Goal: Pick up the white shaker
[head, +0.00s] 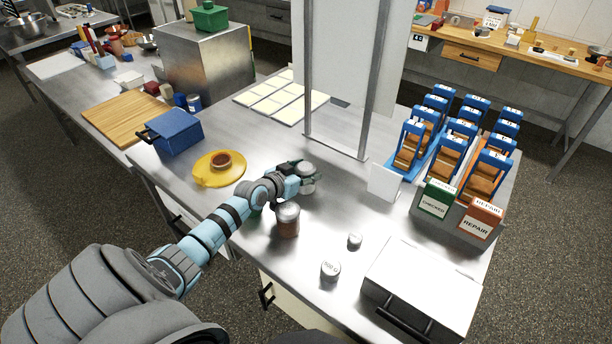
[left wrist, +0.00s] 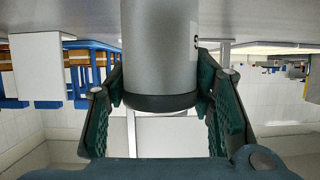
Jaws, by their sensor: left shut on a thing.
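The white shaker (left wrist: 160,45) is a pale grey-white cylinder with a dark band at one end and part of a dark letter on its side. In the head view its round top (head: 306,168) shows at the end of my left arm, over the middle of the metal table. My left gripper (head: 305,179) is shut on it. In the left wrist view the green-padded fingers (left wrist: 160,100) press on both sides of the shaker near the dark band. The gripper partly hides its body in the head view, so I cannot tell whether it touches the table. My right gripper is out of view.
A brown jar with a grey lid (head: 288,220) stands just in front of the gripper. Two small grey cylinders (head: 330,270) (head: 355,240) stand nearer the front. A yellow plate (head: 212,181) and blue box (head: 175,131) lie left. A rack of blue-framed holders (head: 470,226) stands right.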

